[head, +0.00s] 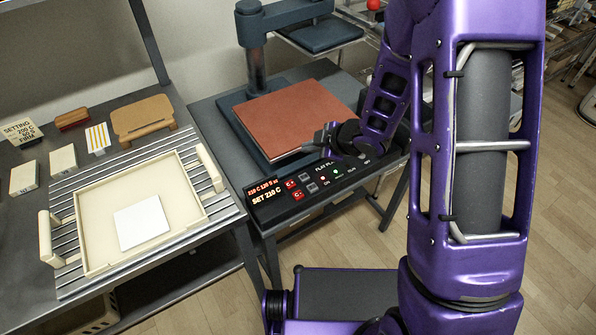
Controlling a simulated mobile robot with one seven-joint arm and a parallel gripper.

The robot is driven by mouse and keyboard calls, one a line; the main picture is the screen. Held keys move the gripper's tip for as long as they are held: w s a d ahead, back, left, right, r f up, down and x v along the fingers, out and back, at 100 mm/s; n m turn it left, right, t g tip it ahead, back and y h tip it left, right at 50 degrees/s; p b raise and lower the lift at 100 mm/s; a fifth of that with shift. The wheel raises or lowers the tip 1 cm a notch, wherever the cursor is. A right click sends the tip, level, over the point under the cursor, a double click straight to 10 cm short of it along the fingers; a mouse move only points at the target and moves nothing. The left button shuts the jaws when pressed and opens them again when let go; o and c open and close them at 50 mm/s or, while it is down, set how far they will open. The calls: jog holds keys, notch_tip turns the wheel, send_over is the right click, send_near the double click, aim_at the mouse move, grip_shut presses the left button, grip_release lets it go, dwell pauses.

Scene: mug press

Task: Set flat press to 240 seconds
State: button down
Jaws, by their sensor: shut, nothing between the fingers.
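The flat press has a red-brown pad (300,112) on a dark base, with its dark upper plate (290,12) swung up and back on a post. The control panel (288,209) runs along the front edge. Two red buttons (291,184) marked with C stand beside two grey buttons (306,177), whose marks I cannot read.
On the left bench, a cream tray (88,212) with a white square tile (141,220) sits on a slatted rack. Behind it are small boxes, a brown wooden stand (143,117) and a card (20,131) reading SETTING 200 C, 60 S, FIRM. The floor at right is open.

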dwell(0.4)
jog(key=b, duration=0.6)
send_over(308, 179)
notch_tip(308, 179, down, 7)
jog(key=shift+r, duration=0.1)
jog(key=shift+f, duration=1)
jog(key=shift+f, duration=0.1)
dwell(0.8)
jog(key=shift+f, duration=0.3)
jog(key=shift+f, duration=0.5)
dwell(0.6)
jog(key=shift+r, duration=0.1)
jog(key=shift+r+p, duration=0.6)
jog(key=shift+r, duration=0.2)
